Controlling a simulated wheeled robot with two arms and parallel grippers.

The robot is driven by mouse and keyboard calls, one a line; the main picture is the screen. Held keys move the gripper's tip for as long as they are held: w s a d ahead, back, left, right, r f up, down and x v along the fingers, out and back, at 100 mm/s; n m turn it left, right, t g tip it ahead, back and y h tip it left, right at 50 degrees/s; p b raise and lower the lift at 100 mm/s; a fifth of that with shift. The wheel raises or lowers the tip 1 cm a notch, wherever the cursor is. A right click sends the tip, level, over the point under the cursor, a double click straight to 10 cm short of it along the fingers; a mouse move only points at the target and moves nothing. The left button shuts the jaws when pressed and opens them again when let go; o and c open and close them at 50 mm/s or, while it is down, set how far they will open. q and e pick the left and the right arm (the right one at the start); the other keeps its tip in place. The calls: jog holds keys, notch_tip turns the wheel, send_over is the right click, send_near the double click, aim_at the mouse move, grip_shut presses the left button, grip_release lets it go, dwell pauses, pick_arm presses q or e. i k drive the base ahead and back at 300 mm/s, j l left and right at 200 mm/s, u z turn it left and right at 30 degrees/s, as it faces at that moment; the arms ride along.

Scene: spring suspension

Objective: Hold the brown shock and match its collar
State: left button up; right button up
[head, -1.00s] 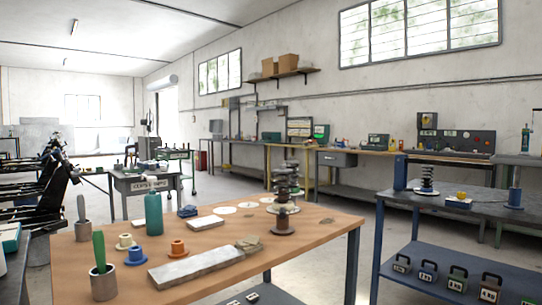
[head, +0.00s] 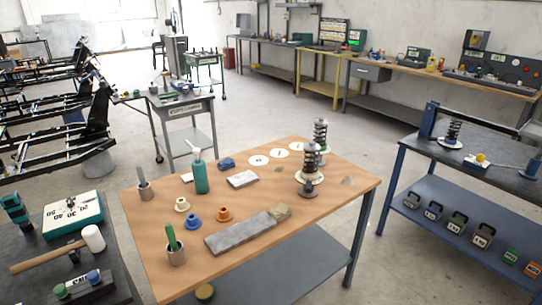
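Two coil-spring shocks stand upright at the right side of the wooden table. The nearer shock (head: 310,172) has a dark spring, a pale plate around it and a brownish foot; I cannot tell for sure that it is the brown one. The farther shock (head: 320,133) stands just behind it. Three flanged collars lie on the same table to the left: a cream collar (head: 182,204), a blue collar (head: 193,221) and an orange collar (head: 224,213). Neither of my grippers shows in the head view.
The wooden table (head: 150,240) also holds a grey slab (head: 240,233), a teal bottle (head: 200,176), a cup with a green handle (head: 175,252) and white discs (head: 259,160). A blue bench (head: 415,150) at right bears another shock (head: 453,133). A mallet (head: 92,238) lies at left.

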aim_at(310, 178)
jog(key=i+l+u, duration=0.15)
jog(key=l+u, duration=0.15)
jog(key=i+l+u, duration=0.1)
jog(key=l+u, duration=0.5)
jog(key=i, duration=0.05)
